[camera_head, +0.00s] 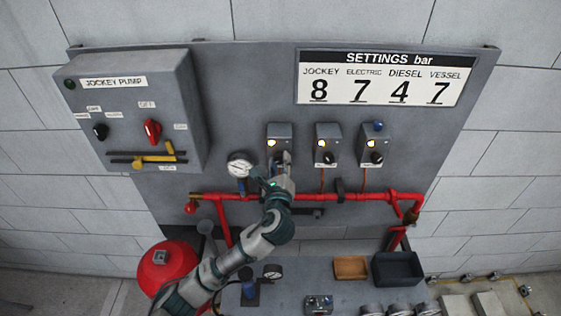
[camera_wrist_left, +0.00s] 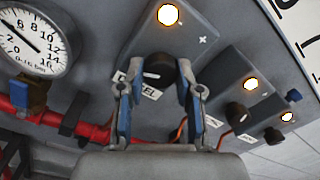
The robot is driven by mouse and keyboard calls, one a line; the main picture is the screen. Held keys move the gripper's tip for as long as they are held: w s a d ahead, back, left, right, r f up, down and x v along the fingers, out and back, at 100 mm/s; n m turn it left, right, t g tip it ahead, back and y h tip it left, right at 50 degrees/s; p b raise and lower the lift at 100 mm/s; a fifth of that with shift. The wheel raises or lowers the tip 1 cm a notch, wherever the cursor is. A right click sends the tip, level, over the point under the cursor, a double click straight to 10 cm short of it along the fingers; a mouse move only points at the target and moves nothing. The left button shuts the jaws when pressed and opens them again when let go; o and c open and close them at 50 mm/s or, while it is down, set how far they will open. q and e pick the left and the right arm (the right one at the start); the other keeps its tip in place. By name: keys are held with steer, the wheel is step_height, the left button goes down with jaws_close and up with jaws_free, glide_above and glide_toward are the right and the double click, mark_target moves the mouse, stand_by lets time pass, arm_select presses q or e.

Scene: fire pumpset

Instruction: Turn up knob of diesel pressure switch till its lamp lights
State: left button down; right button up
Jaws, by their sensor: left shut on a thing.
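The diesel pressure switch is the leftmost of three grey boxes on the panel (camera_head: 279,131). In the left wrist view its label, partly hidden by my fingers, shows "D" and "EL". Its lamp (camera_wrist_left: 168,15) glows bright yellow-white, and the lamp also looks lit in the head view (camera_head: 271,143). Its black knob (camera_wrist_left: 161,68) has a white pointer mark and sits below the lamp. My left gripper (camera_wrist_left: 160,80) is shut on this knob, one finger on each side. In the head view the left gripper (camera_head: 284,159) hides the knob. My right gripper is not in view.
Two similar switches, middle (camera_head: 327,138) and right (camera_head: 373,146), also show lit lamps. A pressure gauge (camera_head: 239,165) is close left of my gripper. A red pipe (camera_head: 355,196) runs below. The jockey pump box (camera_head: 135,108) is at left, the settings board (camera_head: 381,78) above right.

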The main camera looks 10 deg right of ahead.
arm_select(q)
steer(key=c, duration=0.8)
jaws_free()
steer(key=shift+s, duration=0.1)
steer(key=shift+o, duration=0.2)
steer(key=v, duration=1.2)
